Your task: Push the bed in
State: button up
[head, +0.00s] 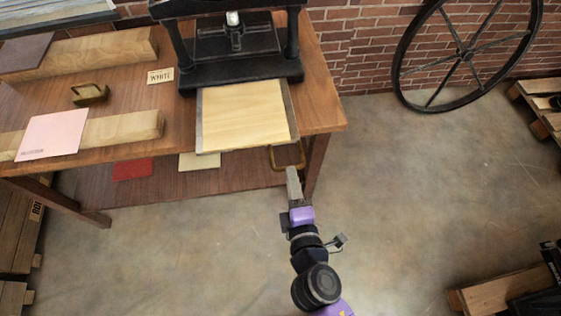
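The press bed (243,116) is a pale wooden board with grey edges. It sticks out toward me from under the black hand press (237,62) and past the front of the wooden table. My gripper (291,171) is below and right of the bed's front right corner in the picture, apart from the board. Its grey fingers point toward the table. From this angle I cannot tell whether they are open or shut. A thin brown loop (273,158) shows just beyond the fingertips; I cannot tell whether they touch it or what it is fixed to.
The table (120,101) holds wooden beams, a pink sheet (52,134), a small brass-coloured object (90,94) and a "WHITE" label (160,76). Its lower shelf (148,188) bears red and cream sheets. A black spoked wheel (466,55) leans at the brick wall.

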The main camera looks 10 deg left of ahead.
jog(key=x, duration=0.7)
jog(key=shift+w+p, duration=0.35)
jog(key=shift+p, duration=0.05)
jog(key=shift+f, duration=0.1)
grip_shut()
dwell(1.0)
